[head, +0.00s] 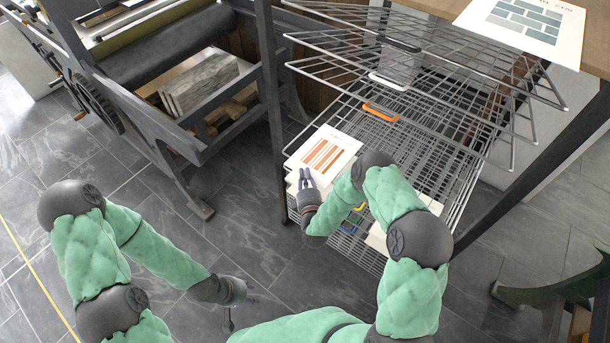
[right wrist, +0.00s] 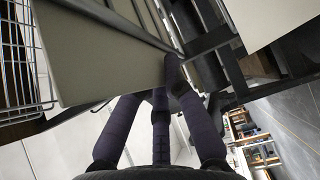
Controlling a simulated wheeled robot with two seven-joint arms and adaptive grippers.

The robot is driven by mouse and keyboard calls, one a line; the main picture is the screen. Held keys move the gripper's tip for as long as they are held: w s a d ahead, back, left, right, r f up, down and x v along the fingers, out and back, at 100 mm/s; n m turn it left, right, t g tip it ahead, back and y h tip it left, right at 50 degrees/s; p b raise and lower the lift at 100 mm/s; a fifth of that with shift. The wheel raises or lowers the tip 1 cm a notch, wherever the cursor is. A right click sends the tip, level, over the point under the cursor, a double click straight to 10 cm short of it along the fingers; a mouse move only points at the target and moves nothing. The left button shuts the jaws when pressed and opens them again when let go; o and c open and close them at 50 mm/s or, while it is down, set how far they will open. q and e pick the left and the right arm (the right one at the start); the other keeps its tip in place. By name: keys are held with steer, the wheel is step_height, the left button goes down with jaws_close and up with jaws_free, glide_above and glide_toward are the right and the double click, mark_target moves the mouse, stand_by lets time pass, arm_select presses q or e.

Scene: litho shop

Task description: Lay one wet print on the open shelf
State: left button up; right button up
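A print with orange stripes (head: 324,156) is at the left front corner of the wire drying rack. My right gripper (head: 306,178) is at its near edge. In the right wrist view a pale sheet (right wrist: 95,55) meets the fingers (right wrist: 160,95); whether they pinch it is unclear. The rack's wire shelves include an orange-tabbed one (head: 381,111); shelves with a white tab (head: 388,81) and a black tab (head: 399,44) are tilted up above it. My left gripper (head: 242,300) is open and empty, low over the floor.
A print with blue-grey blocks (head: 525,20) lies on a surface at the upper right. A press (head: 165,50) stands at the left. Dark rack posts (head: 268,90) flank the shelves. Pale sheets (head: 378,240) show low in the rack, partly behind my right arm. The floor (head: 60,150) front left is clear.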

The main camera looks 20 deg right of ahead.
steer(key=shift+o, duration=0.4)
steer(key=shift+r, duration=0.15)
steer(key=s+a+p, duration=0.2)
steer(key=s+p, duration=0.1)
steer(key=s, duration=0.9)
steer(key=s+a+f+m+g+y, duration=0.3)
steer(key=s+f+m+g+y, duration=0.1)
steer(key=f+m+g, duration=0.55)
steer(key=s+a+r+m+g+y, duration=0.1)
steer(key=s+m+g, duration=0.7)
steer(key=s, duration=0.8)
steer(key=shift+a+r+m+y, duration=0.35)
steer(key=shift+a+m+y, duration=0.3)
steer(key=shift+m, duration=0.1)
